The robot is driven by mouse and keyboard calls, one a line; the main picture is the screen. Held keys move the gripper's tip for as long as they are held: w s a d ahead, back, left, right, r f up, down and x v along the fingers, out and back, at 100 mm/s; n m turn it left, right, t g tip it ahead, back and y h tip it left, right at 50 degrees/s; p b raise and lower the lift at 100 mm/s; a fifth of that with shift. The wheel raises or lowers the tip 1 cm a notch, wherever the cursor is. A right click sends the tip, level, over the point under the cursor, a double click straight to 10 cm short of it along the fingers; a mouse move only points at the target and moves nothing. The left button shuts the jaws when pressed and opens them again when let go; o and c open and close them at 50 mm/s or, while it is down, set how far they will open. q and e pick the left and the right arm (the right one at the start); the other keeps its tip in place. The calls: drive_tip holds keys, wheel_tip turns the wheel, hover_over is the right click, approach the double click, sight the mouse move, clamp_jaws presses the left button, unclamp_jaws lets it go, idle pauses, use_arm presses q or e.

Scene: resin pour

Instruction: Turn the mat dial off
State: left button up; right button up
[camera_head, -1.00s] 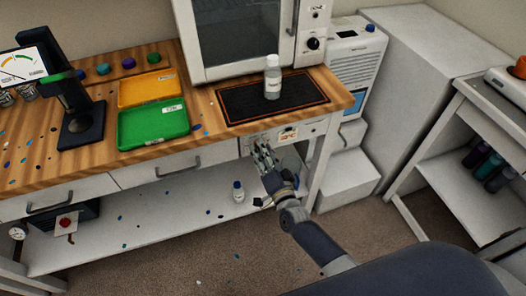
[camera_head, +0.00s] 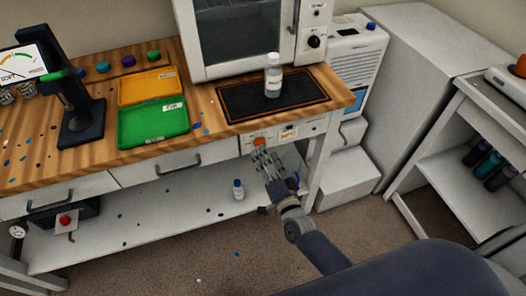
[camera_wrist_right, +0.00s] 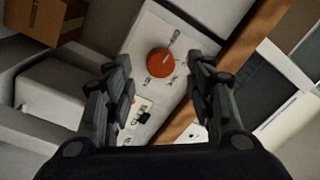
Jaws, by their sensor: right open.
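The mat dial is a round orange knob (camera_head: 259,142) on the white control panel (camera_head: 313,129) in the bench front, below the black mat (camera_head: 240,101). In the right wrist view the dial (camera_wrist_right: 161,62) shows whole, with a light pointer tilted up and slightly right. My right gripper (camera_head: 267,157) is open and empty in front of the panel, just below the dial in the head view. In the wrist view its fingers (camera_wrist_right: 158,78) stand to either side of the dial, apart from it. My left gripper is not in view.
A white-capped bottle (camera_head: 273,77) stands on the mat. Green (camera_head: 152,122) and orange (camera_head: 150,88) trays lie left of it. A drawer handle (camera_head: 180,162) juts out left of the panel. A small bottle (camera_head: 238,189) stands on the lower shelf.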

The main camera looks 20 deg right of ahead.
drive_tip(key=s, duration=0.8)
drive_tip(key=shift+s+d+f, duration=0.25)
drive_tip(key=shift+s, duration=0.05)
drive_tip(key=s+f+n+g, duration=0.2)
drive_tip(key=s+f+g, duration=0.15)
drive_tip(key=f, duration=0.55)
drive_tip(key=s+f+n+g, duration=0.25)
drive_tip(key=s+f, duration=0.25)
drive_tip(key=f, duration=0.4)
drive_tip(key=s+f+n+g, duration=0.3)
drive_tip(key=s+f, duration=0.1)
drive_tip(key=f, duration=0.5)
drive_tip(key=s+d+f+n+g, duration=0.1)
drive_tip(key=s+d+f+g, duration=0.1)
drive_tip(key=s+f, duration=0.3)
drive_tip(key=s+d+f+n+g, duration=0.2)
drive_tip(key=s+f+g, duration=0.1)
drive_tip(key=s, duration=0.9)
drive_tip(key=s+d+f+n+g+h, duration=0.1)
drive_tip(key=s+f+n+g, duration=0.1)
drive_tip(key=s+f, duration=0.4)
drive_tip(key=s+g, duration=0.1)
drive_tip(key=s, duration=0.2)
drive_tip(key=shift+s+d+f+g, duration=0.15)
drive_tip(key=shift+d+f+g, duration=0.15)
drive_tip(key=shift+d+f, duration=0.1)
